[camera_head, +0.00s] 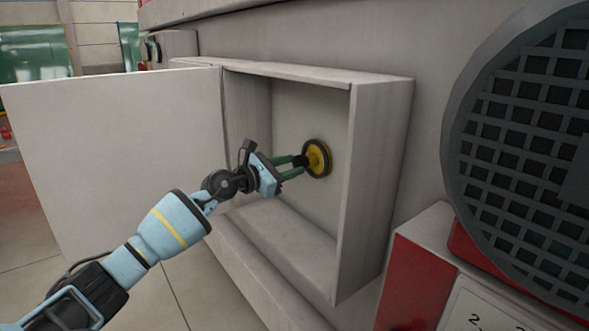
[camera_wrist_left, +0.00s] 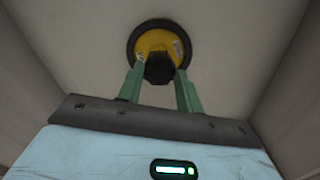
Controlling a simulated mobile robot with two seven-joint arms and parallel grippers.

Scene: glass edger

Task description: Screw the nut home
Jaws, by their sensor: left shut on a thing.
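The nut (camera_wrist_left: 159,69) is a dark faceted piece at the centre of a yellow disc (camera_head: 316,158) with a black rim, on the back wall of an open cabinet. In the left wrist view the yellow disc (camera_wrist_left: 160,42) shows behind the nut. My left gripper (camera_head: 299,165) reaches into the cabinet, and its two green fingers are shut on the nut. In the left wrist view the fingertips (camera_wrist_left: 159,78) sit on either side of it. The thread behind the nut is hidden. My right gripper is not in view.
The cabinet (camera_head: 382,150) is an open box with side walls close around my left gripper. Its white door (camera_head: 120,150) stands open to the left. A large dark round grille (camera_head: 530,150) and a red box (camera_head: 415,285) stand at the right.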

